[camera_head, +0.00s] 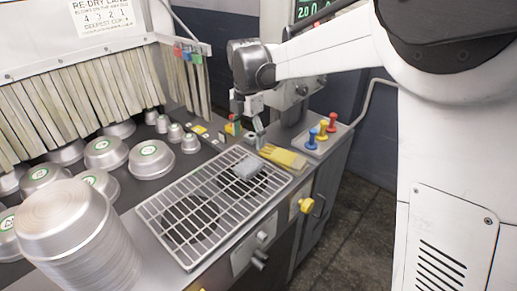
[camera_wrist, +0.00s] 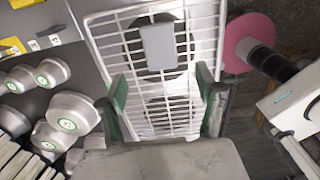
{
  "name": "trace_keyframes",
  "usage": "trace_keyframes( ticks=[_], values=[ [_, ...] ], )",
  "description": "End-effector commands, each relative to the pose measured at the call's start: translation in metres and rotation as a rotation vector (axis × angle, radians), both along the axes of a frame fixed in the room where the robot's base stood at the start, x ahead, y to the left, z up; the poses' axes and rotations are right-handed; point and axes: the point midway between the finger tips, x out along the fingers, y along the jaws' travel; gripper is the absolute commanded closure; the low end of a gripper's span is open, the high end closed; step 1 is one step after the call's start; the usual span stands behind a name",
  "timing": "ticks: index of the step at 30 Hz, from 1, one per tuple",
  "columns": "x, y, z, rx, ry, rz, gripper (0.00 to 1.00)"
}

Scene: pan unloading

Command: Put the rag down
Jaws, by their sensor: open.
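A small grey folded pad, which looks like the rag (camera_head: 248,167), lies flat on the wire rack (camera_head: 168,228) near its far right end. In the wrist view the same grey rag (camera_wrist: 158,47) rests on the white bars, beyond my fingertips. My gripper (camera_head: 249,132) hangs above the far end of the rack, apart from the rag. In the wrist view my gripper (camera_wrist: 166,88) has its two green fingers spread wide, with only rack bars showing between them.
A yellow flat piece (camera_head: 283,157) lies right of the rack. A panel with blue, yellow and red knobs (camera_head: 322,130) stands behind it. Upturned metal pans (camera_head: 150,160) and a tall pan stack (camera_head: 75,240) stand to the left. A pink disc (camera_wrist: 249,40) shows right of the rack.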

Motion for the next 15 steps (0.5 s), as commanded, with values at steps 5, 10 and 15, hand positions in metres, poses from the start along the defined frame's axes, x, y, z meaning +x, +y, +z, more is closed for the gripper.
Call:
trace_keyframes(
  ticks=[5, 10, 15],
  values=[
    [-0.001, -0.001, 0.002, 0.001, -0.001, -0.004, 0.33],
    [-0.013, -0.015, 0.015, 0.009, -0.027, -0.111, 0.33],
    [-0.044, -0.045, 0.04, 0.042, -0.092, -0.38, 0.33]
  ],
)
